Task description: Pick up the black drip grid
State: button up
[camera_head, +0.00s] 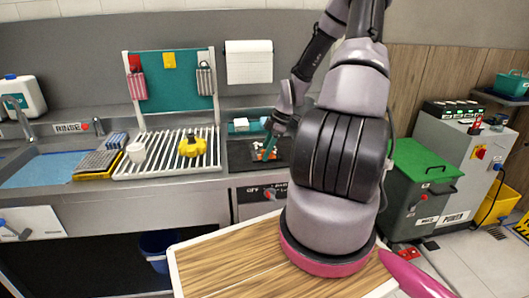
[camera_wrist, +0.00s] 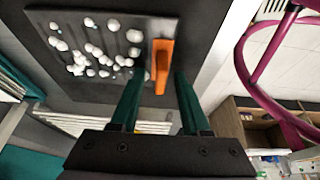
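The black drip grid (camera_wrist: 75,20) shows in the wrist view as a dark slotted plate with several white lumps scattered on it. An upright orange tab (camera_wrist: 162,62) stands at its right side. My gripper (camera_wrist: 160,78) is open, with one teal finger on each side of the tab and visible gaps between. In the head view my gripper (camera_head: 269,150) is low over the dark counter area (camera_head: 243,155), where the grid is small and partly hidden by the fingers.
Left of it are a white draining rack (camera_head: 165,165) with a white cup (camera_head: 136,152) and a yellow object (camera_head: 192,144), and a sink (camera_head: 45,168). A teal pegboard (camera_head: 172,85) stands behind. A wooden-topped surface (camera_head: 225,262) is in front. A green-lidded bin (camera_head: 420,165) stands right.

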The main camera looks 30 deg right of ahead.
grip_shut()
